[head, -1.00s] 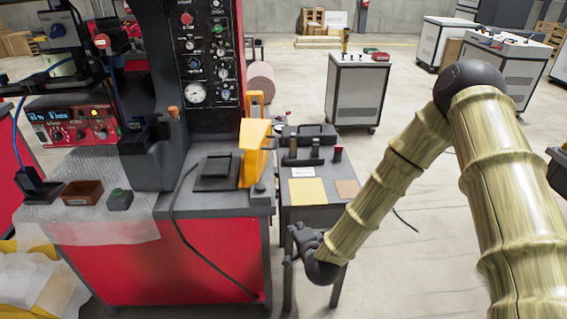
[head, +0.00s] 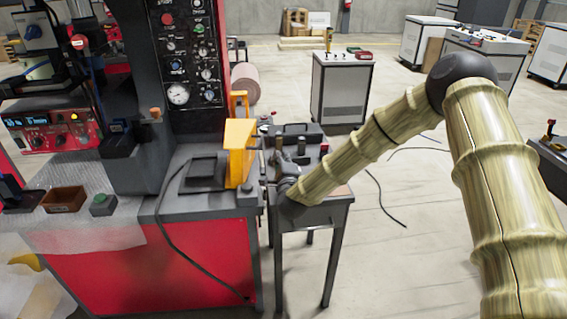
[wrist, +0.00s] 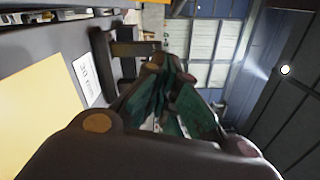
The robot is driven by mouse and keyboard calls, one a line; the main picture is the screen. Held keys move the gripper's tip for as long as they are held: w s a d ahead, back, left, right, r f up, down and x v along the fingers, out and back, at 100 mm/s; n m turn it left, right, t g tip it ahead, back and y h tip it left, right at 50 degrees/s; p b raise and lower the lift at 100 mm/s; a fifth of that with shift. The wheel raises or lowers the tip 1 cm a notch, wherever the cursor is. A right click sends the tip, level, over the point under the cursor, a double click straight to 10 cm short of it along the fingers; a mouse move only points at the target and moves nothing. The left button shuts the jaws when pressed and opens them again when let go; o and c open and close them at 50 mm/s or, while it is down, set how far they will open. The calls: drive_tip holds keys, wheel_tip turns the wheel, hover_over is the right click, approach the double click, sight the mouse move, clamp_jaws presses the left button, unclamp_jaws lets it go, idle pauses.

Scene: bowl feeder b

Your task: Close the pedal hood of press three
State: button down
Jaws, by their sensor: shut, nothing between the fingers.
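A yellow hood-like piece (head: 238,152) stands upright at the right end of the red press bench (head: 205,258). I take it for the pedal hood; no press number is legible. My gripper (head: 283,158) is just right of it, above the small side table, with its fingers shut and empty. A gap seems to show between gripper and hood, but I cannot tell their depth. In the wrist view my dark fingers with green inner pads (wrist: 172,90) come together at the centre. An orange strip at that view's top edge may be part of the hood.
The side table (head: 335,198) carries dark upright parts and a toolbox-like case (head: 300,131). The wrist view shows its yellow sheet (wrist: 30,110) and white label (wrist: 88,80). A black cable hangs over the bench front.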

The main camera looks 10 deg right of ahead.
drive_tip(key=shift+w+a+r+p, duration=0.25)
drive_tip(key=shift+w+a+p, duration=0.15)
drive_tip(key=shift+w+a, duration=0.45)
drive_tip(key=shift+w+a+r+p, duration=0.25)
drive_tip(key=shift+w+a+p, duration=0.25)
drive_tip(key=shift+a, duration=0.55)
drive_tip(key=shift+r, duration=0.1)
